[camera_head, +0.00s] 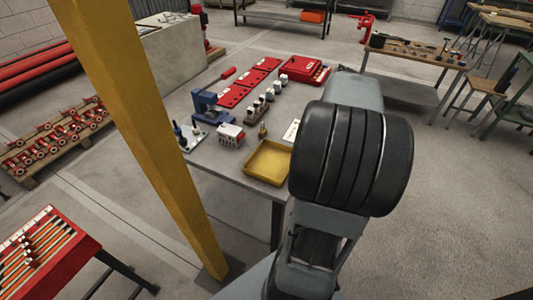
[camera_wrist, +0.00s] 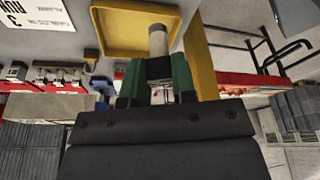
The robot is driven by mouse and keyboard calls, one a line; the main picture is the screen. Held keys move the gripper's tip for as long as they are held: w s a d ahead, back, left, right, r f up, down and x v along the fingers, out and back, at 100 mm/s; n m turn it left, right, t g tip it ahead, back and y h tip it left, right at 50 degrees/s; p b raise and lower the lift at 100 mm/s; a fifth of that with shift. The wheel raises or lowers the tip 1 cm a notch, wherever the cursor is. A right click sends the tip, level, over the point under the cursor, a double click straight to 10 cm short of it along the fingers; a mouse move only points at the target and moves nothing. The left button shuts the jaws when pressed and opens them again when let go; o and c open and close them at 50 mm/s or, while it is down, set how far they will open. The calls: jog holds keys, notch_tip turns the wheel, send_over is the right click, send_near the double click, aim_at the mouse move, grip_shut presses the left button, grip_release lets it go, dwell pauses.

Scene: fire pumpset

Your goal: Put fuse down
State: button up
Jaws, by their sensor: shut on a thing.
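My gripper (camera_wrist: 158,76) shows in the wrist view with its two green fingers shut on a fuse (camera_wrist: 158,41), a pale cylinder with a dark band between the fingers. The fuse overlaps the yellow tray (camera_wrist: 122,17) in this view; I cannot tell its height above it. In the head view the yellow tray (camera_head: 268,163) lies at the table's near edge and its visible floor is empty. My gripper and the held fuse are hidden behind my arm there.
The grey table (camera_head: 228,170) also holds several small upright cylinders (camera_head: 262,100), red plates (camera_head: 235,96), a red case (camera_head: 302,68), a blue press (camera_head: 207,108) and a white block with pins (camera_head: 230,135). A yellow post (camera_head: 150,120) stands left of the table.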

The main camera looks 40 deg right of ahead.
jog(key=w+a+f, duration=0.1)
jog(key=w+f, duration=0.3)
jog(key=w+a+f, duration=0.2)
jog(key=w+f, duration=0.1)
jog(key=w, duration=0.1)
jog(key=w+a+f, duration=0.1)
jog(key=w+f, duration=0.3)
jog(key=shift+w+a+f+p, duration=0.15)
jog(key=shift+a+f+p, duration=0.05)
jog(key=shift+f+p, duration=0.15)
jog(key=shift+f, duration=0.4)
jog(key=shift+f, duration=0.15)
jog(key=o, duration=0.9)
